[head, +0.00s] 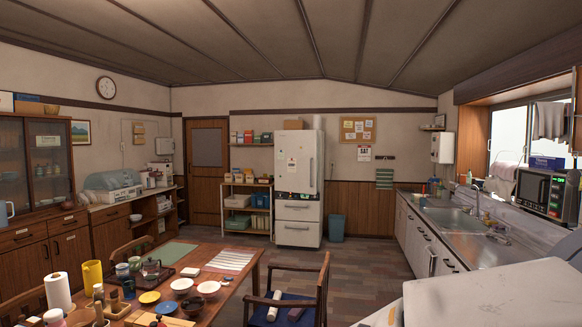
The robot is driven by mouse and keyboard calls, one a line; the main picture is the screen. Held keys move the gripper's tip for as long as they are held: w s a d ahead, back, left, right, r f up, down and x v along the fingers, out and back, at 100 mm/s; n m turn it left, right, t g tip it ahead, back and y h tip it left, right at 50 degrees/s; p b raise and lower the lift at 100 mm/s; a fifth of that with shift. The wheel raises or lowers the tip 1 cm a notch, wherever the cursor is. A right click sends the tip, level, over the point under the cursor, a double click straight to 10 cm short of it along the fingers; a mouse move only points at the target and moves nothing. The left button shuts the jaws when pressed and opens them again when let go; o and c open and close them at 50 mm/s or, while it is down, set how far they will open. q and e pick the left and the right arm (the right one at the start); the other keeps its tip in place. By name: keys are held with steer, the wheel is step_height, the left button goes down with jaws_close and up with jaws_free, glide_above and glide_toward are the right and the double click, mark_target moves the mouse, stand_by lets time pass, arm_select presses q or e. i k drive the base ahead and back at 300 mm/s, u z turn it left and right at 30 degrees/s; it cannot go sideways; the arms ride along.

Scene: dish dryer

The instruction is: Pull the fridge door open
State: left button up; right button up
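The fridge (293,160) is white and stands upright against the far wall, a good way off across the room. Its tall upper door (294,165) looks shut and carries small notes and a long vertical handle (312,172) near its right edge. Two drawers (298,222) sit below the door and look shut. Neither of my grippers shows in the head view, so I cannot see whether they are open or shut.
A dining table (245,285) with dishes stands at the front left, with a chair (318,290) at its right side. A sink counter (440,235) runs along the right. The floor (350,265) between chair and counter is clear. A blue bin (337,228) stands right of the fridge.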

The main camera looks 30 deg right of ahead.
mark_target(296, 150)
steer(key=u, duration=1.25)
steer(key=i, duration=6.25)
steer(key=z, duration=2.4)
steer(key=i, duration=1.35)
